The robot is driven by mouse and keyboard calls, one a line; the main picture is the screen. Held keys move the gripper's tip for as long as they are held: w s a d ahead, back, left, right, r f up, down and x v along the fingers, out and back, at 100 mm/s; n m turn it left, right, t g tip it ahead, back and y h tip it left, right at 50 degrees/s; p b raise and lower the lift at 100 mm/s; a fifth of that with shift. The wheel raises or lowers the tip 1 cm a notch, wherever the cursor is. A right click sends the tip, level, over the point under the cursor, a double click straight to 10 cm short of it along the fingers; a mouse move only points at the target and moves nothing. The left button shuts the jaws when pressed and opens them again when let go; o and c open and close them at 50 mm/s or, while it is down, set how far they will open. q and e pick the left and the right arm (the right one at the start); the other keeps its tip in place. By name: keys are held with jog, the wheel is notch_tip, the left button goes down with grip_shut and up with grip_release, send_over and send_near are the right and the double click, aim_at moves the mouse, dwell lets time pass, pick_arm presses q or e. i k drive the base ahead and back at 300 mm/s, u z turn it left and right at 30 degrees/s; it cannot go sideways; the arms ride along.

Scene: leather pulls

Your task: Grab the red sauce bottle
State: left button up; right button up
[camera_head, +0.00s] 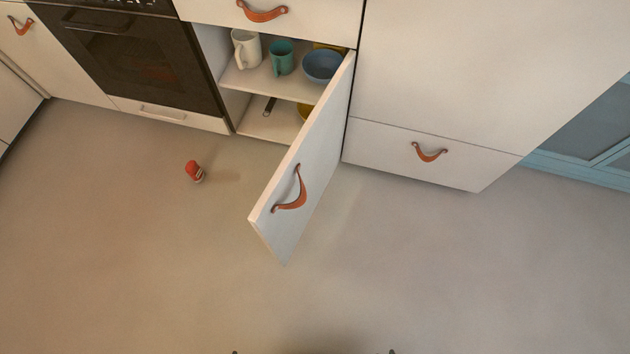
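A small red object with a pale band (195,171) is on the open floor left of the open cabinet door. It looks like the red sauce bottle, but it is too small to tell its shape or label for sure. It appears to stand upright, and nothing touches it. Neither gripper can be made out. Only two tiny dark bits show at the bottom edge of the view, too little to identify.
A cabinet door (310,165) stands open into the room, right of the red object. Inside are a white mug (246,50), a teal mug (282,58) and a blue bowl (322,66). An oven (140,60) is at upper left. The foreground floor (150,270) is clear.

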aim_at(192, 167)
jog(key=u, duration=2)
jog(key=i, duration=2.65)
jog(key=z, duration=1.95)
